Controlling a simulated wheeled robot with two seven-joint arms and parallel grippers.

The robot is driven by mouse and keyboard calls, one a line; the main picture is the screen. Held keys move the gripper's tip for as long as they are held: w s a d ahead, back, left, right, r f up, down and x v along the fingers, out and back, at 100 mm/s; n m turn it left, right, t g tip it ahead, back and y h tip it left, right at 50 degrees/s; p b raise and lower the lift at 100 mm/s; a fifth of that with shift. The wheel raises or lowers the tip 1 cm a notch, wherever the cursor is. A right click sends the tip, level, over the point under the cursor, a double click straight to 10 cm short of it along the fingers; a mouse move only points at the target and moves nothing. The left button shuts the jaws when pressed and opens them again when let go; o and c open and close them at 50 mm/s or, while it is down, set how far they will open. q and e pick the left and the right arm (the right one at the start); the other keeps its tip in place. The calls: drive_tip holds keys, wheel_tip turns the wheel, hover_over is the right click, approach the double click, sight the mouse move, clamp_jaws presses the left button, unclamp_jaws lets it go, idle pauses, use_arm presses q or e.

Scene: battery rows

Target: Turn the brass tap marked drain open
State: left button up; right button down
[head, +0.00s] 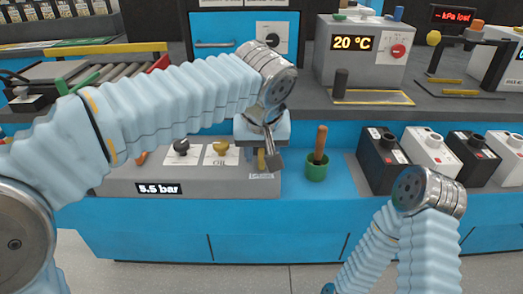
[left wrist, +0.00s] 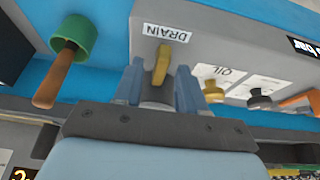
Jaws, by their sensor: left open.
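The brass tap marked drain (left wrist: 162,64) has a yellow lever handle beside a white DRAIN label (left wrist: 166,32). In the head view, a little of the tap (head: 261,160) shows on the grey panel (head: 215,188), mostly hidden by my left gripper (head: 264,148). In the left wrist view my left gripper (left wrist: 159,78) is open, with a finger on each side of the handle's near end. I cannot tell whether either finger touches it. My right arm's wrist shows at lower right in the head view, but its gripper does not.
Left of the drain tap are a brass tap marked OIL (head: 221,148) and a black knob (head: 181,147). A green cup with a wooden-handled tool (head: 317,168) stands to the right. Several black and white batteries (head: 430,150) sit further right. A display (head: 158,189) reads 5.5 bar.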

use_arm(q)
drive_tip(key=p+v, duration=0.1)
drive_tip(key=v, duration=1.2)
drive_tip(key=shift+s+r+p, duration=0.15)
drive_tip(key=shift+r+p, duration=0.1)
drive_tip(key=shift+p, duration=0.15)
